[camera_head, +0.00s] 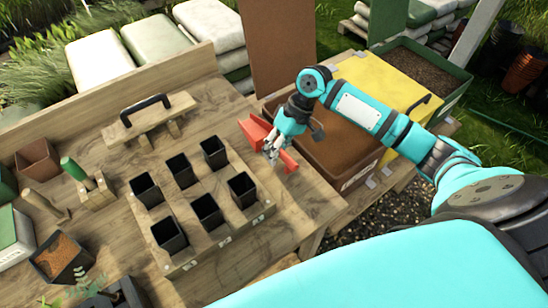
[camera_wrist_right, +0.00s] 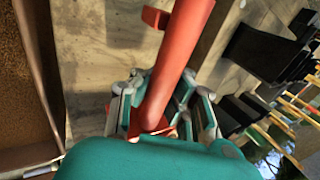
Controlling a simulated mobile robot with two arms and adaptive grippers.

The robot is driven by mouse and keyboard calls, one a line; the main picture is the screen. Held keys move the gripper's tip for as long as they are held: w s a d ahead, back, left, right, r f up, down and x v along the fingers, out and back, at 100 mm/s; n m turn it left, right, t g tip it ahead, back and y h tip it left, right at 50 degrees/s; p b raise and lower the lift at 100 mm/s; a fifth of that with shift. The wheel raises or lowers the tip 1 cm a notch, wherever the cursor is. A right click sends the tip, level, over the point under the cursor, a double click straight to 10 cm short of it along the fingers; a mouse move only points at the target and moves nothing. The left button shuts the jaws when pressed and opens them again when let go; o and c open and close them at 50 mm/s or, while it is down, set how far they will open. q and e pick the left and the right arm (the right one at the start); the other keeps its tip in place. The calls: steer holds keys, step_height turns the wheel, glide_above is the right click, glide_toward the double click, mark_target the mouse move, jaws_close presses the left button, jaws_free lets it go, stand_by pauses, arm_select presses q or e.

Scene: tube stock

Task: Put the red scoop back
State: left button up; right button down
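The red scoop (camera_head: 254,131) is at the right part of the wooden bench, beside the block of black pots. My right gripper (camera_head: 271,152) is at it, pointing down, with red showing on both sides of the fingers. In the right wrist view, the long red scoop (camera_wrist_right: 180,55) runs between the fingers of my right gripper (camera_wrist_right: 163,100), which look closed around it. The gripper hides part of the scoop, and I cannot tell whether it touches the bench. My left gripper is in neither view.
A wooden block (camera_head: 180,224) with several black pots stands left of the scoop. A brown bin (camera_head: 340,145) of soil and a yellow lid (camera_head: 385,90) are right of the bench. A green-handled tool (camera_head: 73,168) stands at left.

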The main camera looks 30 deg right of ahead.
mark_target(270, 170)
steer(key=shift+f, duration=1.55)
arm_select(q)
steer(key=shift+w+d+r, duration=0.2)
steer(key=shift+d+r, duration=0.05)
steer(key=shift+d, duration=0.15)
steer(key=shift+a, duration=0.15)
arm_select(e)
steer(key=shift+f, duration=0.6)
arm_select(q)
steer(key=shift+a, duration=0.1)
arm_select(e)
steer(key=c, duration=1.5)
jaws_free()
